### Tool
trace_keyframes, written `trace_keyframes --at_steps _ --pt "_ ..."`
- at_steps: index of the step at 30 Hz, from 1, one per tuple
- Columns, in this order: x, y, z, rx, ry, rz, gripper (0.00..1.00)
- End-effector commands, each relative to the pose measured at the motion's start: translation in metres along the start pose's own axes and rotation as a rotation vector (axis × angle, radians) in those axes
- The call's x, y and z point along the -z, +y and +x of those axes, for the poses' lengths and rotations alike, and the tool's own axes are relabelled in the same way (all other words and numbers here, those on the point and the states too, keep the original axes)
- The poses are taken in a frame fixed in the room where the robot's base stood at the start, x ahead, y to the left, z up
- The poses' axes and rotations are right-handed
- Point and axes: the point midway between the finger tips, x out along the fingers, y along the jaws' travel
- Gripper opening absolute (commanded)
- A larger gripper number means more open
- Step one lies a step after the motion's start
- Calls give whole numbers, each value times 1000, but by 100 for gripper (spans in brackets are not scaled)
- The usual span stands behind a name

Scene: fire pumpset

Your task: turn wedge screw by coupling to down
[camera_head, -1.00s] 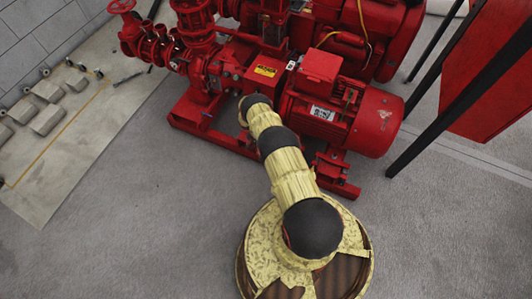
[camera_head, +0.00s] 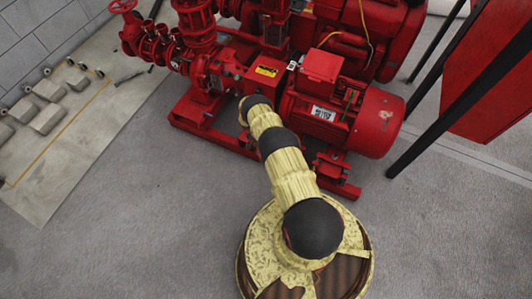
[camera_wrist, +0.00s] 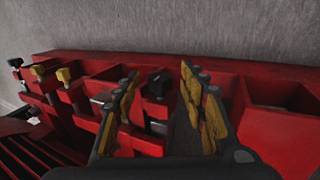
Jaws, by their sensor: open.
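In the wrist view, my gripper (camera_wrist: 158,78) is open, with one yellow-padded finger on each side of the picture's middle. A small black block-like piece (camera_wrist: 159,82) shows between the fingers, over a red compartmented frame. The fingers appear apart from it. I cannot tell for sure whether it is the wedge screw. In the head view, the red pump set (camera_head: 268,75) stands at the top, and my arm reaches its base between the pump and the red motor (camera_head: 340,115). My gripper is hidden there, and no wedge screw or coupling can be made out.
In the wrist view, yellow-topped pieces (camera_wrist: 64,75) and a black-topped piece (camera_wrist: 16,63) stand at the left. Red frame walls (camera_wrist: 237,105) rise close beside the right finger. In the head view, dark posts (camera_head: 412,140) stand right of the motor. The grey floor (camera_head: 130,230) is clear.

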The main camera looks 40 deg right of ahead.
Motion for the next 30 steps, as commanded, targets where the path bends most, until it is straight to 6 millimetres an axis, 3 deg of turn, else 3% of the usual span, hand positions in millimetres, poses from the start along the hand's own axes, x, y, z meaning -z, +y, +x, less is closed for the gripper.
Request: trace_keyframes --at_steps 5,21,30 --pt "1 -1 -13 1 1 0 42" --pt "0 -1 -106 0 1 -1 42" --pt "0 0 -119 -1 -1 -1 42"
